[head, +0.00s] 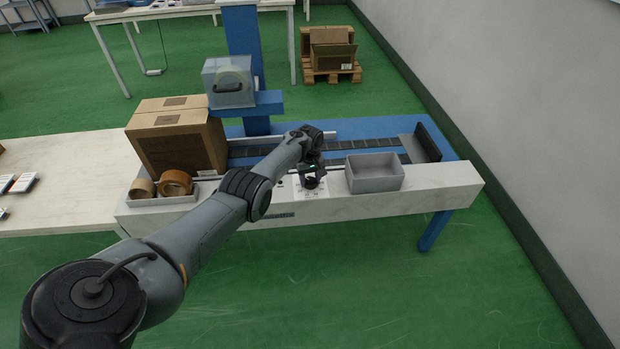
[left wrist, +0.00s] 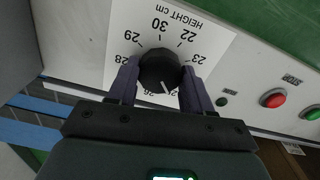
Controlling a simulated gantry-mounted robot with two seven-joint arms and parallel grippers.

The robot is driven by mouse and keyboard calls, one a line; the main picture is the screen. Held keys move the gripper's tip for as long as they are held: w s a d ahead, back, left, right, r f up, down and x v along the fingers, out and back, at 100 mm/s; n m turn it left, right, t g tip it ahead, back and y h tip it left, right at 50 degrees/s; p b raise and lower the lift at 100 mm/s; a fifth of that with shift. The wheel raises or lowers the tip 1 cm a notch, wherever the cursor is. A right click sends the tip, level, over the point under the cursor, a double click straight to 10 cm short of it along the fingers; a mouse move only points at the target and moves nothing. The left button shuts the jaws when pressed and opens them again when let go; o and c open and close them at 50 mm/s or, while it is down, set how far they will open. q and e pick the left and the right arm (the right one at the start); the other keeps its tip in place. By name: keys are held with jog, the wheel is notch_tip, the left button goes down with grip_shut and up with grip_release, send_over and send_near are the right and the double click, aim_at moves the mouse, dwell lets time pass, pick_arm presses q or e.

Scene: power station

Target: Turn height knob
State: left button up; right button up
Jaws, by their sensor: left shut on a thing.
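The black height knob (left wrist: 158,70) sits on a white dial plate (left wrist: 205,37) marked HEIGHT cm, which appears upside down in the left wrist view. The numbers run around it from 22 to 30. The knob's white mark points down in that view, near 25 and 26; the fingers partly crowd those numbers. My left gripper (left wrist: 160,82) has one finger on each side of the knob and is shut on it. In the head view my left gripper (head: 311,170) is over the knob (head: 311,183) at the machine's front panel. My right gripper is not in view.
Red (left wrist: 273,98) and green (left wrist: 311,113) buttons sit beside the dial. A grey bin (head: 375,178) stands right of the gripper on the machine's front ledge. A cardboard box (head: 175,145) and tape rolls (head: 175,182) are on the left. The floor in front is clear.

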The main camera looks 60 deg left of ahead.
pick_arm(q)
jog(key=m, duration=0.5)
jog(key=shift+m, duration=0.3)
jog(key=m+b, duration=0.1)
jog(key=m, duration=0.5)
jog(key=m+b, duration=0.1)
jog(key=m, duration=0.5)
jog(key=shift+m, duration=0.3)
jog(key=m+b, duration=0.2)
jog(key=m, duration=0.3)
jog(key=shift+m, duration=0.7)
jog(key=o, duration=1)
jog(key=shift+o, duration=0.2)
jog(key=shift+r, duration=0.1)
